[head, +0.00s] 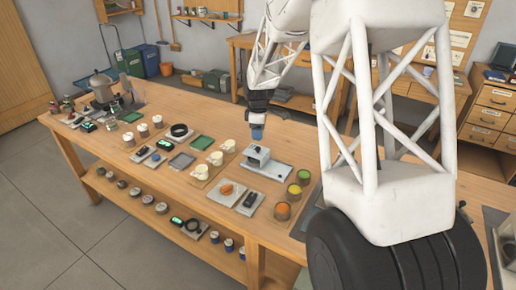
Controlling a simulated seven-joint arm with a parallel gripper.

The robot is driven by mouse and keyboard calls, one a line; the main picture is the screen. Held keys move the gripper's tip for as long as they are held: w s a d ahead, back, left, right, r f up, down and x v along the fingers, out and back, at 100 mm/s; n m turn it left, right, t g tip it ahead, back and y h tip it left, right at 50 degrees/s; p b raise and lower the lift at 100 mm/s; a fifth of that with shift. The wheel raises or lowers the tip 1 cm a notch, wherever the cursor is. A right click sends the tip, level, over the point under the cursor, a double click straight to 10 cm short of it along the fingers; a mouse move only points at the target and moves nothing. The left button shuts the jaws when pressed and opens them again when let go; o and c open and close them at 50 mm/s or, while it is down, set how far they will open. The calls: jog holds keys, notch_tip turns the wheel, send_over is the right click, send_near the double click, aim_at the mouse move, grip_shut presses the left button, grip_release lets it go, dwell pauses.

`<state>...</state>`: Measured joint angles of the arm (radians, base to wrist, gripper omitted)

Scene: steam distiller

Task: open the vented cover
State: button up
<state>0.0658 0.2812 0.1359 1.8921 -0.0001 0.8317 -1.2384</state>
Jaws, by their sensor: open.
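My gripper (257,135) hangs from its dark wrist, pointing down over the workbench. It is small in this view, with a blue part at its tip, and I see nothing held in it. It is above a white and grey device on a flat plate (265,167), apart from it as far as I can tell. A metal pot-like vessel with a domed top (102,88) stands at the far left end of the bench, well away from my gripper. I cannot make out for certain which part is the vented cover.
The wooden workbench (205,207) holds several white cups, green-lit gadgets, trays and jars with orange, yellow and green contents (293,192). Its lower shelf carries small tins. Green bins (145,60) and a drawer cabinet (490,115) stand behind. Floor at front left is clear.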

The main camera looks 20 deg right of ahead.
aim_at(256, 153)
jog(key=shift+w+f, duration=0.1)
jog(key=shift+f, duration=0.15)
jog(key=shift+f, duration=3.75)
grip_shut()
